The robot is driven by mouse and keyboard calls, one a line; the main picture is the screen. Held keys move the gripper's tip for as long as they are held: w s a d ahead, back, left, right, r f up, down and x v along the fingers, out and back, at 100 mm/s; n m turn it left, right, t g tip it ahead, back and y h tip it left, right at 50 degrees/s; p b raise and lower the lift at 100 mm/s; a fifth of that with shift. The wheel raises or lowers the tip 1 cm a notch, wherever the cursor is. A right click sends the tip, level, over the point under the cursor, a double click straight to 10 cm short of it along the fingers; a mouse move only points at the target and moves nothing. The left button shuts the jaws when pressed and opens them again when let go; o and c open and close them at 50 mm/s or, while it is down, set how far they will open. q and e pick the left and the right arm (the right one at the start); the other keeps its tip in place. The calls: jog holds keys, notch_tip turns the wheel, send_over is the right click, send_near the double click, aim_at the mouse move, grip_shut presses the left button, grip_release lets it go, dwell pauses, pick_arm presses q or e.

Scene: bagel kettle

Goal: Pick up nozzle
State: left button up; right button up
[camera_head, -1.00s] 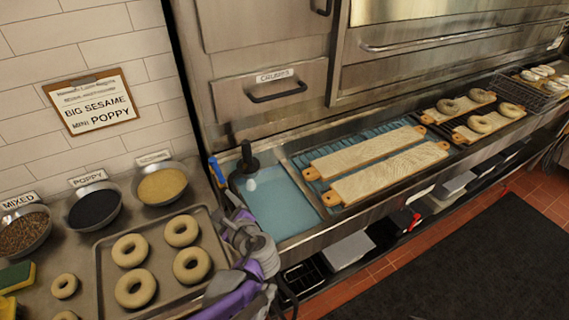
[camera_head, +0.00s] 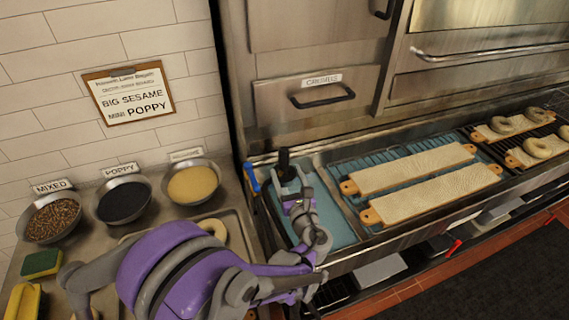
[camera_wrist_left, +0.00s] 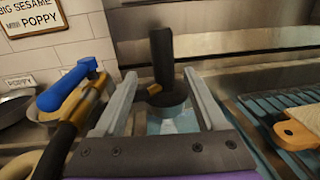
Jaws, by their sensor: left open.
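A black upright handle on a round grey head, which looks like the nozzle (camera_head: 284,158), stands at the left end of the blue water basin. In the left wrist view the nozzle (camera_wrist_left: 162,58) rises between my finger tips, with a gap on both sides. My left gripper (camera_head: 289,174) is open around or just in front of it; I cannot tell the exact depth. The left gripper (camera_wrist_left: 160,74) is empty in the wrist view. A blue-ended tool with brass and black parts (camera_wrist_left: 70,84) is left of the fingers. My right gripper is not in view.
Two long boards (camera_head: 415,168) lie over the basin on the right. Seed bowls (camera_head: 123,199) and a tray with bagels are on the left counter, partly hidden by my arm. A steel wall with a drawer (camera_head: 310,98) stands behind the nozzle.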

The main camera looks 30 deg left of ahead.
pick_arm(q)
jog(key=shift+x, duration=1.15)
jog(key=x, duration=0.3)
jog(key=p+x, duration=0.1)
jog(key=x, duration=0.2)
jog(key=shift+w+d+f, duration=0.15)
jog(key=shift+w+d, duration=0.1)
jog(key=shift+s, duration=0.1)
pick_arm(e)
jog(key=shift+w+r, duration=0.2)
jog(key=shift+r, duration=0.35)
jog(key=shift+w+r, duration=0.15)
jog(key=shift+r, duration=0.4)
pick_arm(q)
jog(key=shift+c, duration=0.8)
grip_shut()
